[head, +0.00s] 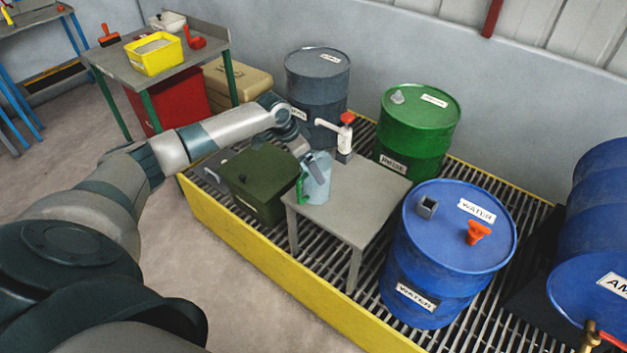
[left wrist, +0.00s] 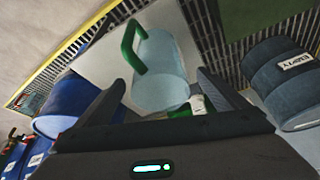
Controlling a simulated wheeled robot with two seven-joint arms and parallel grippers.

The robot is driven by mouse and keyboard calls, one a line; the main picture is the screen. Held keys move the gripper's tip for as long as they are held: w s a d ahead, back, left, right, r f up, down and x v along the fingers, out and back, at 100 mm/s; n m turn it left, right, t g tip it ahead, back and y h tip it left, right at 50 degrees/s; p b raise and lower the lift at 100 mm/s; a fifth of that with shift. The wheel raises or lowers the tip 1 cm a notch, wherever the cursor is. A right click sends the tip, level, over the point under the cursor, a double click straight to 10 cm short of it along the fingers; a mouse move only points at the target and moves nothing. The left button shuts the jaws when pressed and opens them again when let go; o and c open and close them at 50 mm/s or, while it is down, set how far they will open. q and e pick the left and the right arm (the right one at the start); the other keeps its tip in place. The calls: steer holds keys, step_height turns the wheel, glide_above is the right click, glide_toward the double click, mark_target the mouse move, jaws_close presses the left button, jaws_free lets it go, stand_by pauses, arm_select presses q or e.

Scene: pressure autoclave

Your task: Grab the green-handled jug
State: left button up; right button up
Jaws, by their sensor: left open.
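The light blue jug (head: 318,180) with a green handle (head: 301,189) stands upright on the small grey table (head: 362,187), near its left edge. My left gripper (head: 306,152) is just above and behind the jug in the head view, and its fingertips are hard to make out there. In the left wrist view the jug (left wrist: 163,68) lies between the two open fingers (left wrist: 162,80), with its green handle (left wrist: 128,45) toward the upper left. I cannot tell whether either finger touches it. My right gripper is out of view.
A white pump dispenser with a red top (head: 346,135) stands on the table behind the jug. A dark green box (head: 258,180) is left of the table. A blue water drum (head: 450,260), a green drum (head: 416,125) and a grey drum (head: 318,80) stand around it.

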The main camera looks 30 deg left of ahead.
arm_select(q)
steer(key=shift+x, duration=1.55)
steer(key=shift+p, duration=0.3)
steer(key=p+x, duration=0.1)
steer(key=x, duration=0.1)
steer(key=p+x, duration=0.1)
steer(key=shift+s+d+f, duration=0.1)
steer(key=shift+d+f, duration=0.05)
steer(key=shift+f, duration=0.3)
steer(key=shift+w+d+f, duration=0.1)
steer(key=shift+w+f, duration=0.15)
steer(key=shift+f, duration=0.45)
steer(key=c, duration=1.2)
